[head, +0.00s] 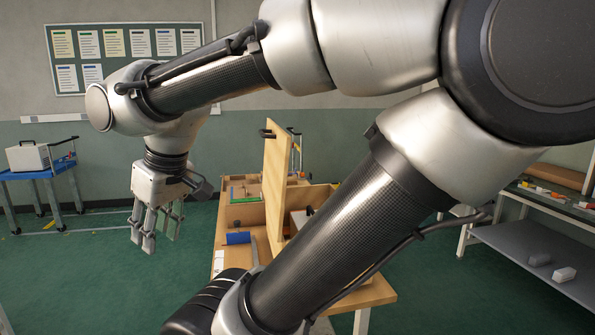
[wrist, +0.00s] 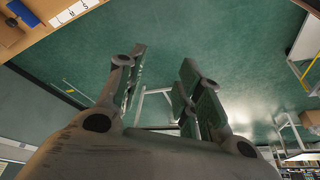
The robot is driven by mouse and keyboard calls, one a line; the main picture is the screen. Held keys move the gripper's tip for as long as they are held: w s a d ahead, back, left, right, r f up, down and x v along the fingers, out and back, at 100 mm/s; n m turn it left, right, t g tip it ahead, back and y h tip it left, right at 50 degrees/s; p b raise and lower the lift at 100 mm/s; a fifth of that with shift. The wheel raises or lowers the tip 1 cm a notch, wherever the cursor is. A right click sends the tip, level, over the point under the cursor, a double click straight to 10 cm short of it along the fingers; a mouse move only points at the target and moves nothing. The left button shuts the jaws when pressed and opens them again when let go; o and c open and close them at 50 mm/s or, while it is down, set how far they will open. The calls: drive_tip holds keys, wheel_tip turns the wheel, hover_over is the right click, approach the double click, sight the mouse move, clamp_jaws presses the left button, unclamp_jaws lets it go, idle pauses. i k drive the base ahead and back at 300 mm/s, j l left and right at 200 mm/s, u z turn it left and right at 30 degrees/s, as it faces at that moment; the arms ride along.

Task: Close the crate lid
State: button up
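The crate lid (head: 277,190) is a light wooden panel standing upright, seen nearly edge-on in the head view, with a dark handle (head: 267,134) near its top on the left side. The wooden crate (head: 318,196) is behind and right of the lid, and it is mostly hidden by my arm. My gripper (head: 157,228) hangs fingers down, left of the lid and past the table's left edge. It touches nothing.
A blue cart (head: 45,172) with a pale box stands far left. A grey-shelved bench (head: 530,262) is at right. Floor under my gripper is clear.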

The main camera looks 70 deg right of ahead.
sight(278, 143)
drive_tip(key=i+z, duration=0.1)
drive_tip(key=z, duration=1.6)
